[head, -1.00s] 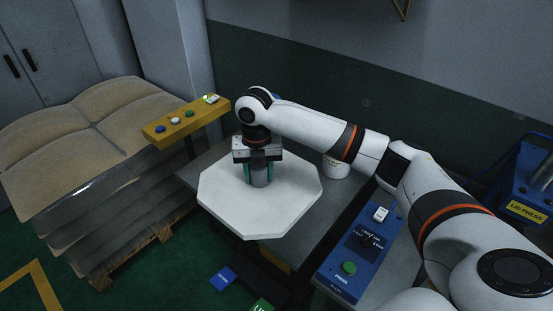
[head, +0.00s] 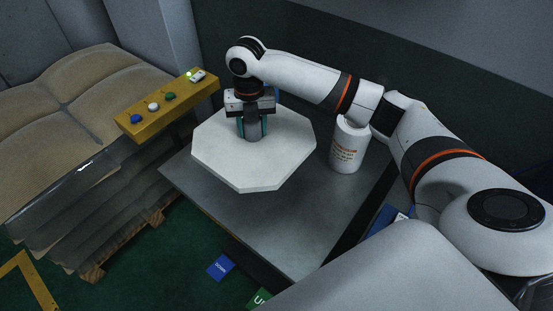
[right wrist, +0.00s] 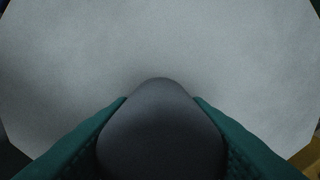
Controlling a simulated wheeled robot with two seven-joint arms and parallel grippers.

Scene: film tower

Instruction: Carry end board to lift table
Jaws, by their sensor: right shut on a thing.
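The end board is a pale eight-sided slab (head: 285,160) with a grey knob (head: 254,132) standing up from it. My right gripper (head: 252,126) points down and is shut on the knob, its teal finger pads on both sides. The right wrist view shows the dark knob (right wrist: 160,130) between the pads, with the board (right wrist: 160,40) behind it. The grey lift table (head: 290,225) lies below the board. The board covers its far part, and I cannot tell whether they touch. My left gripper is not in view.
A yellow button bar (head: 165,112) stands close left of the board. A white canister (head: 348,147) stands right of it on the table. Wrapped sacks (head: 75,110) are stacked on a pallet at the left. Blue (head: 221,267) and green (head: 259,299) pedals show low in front.

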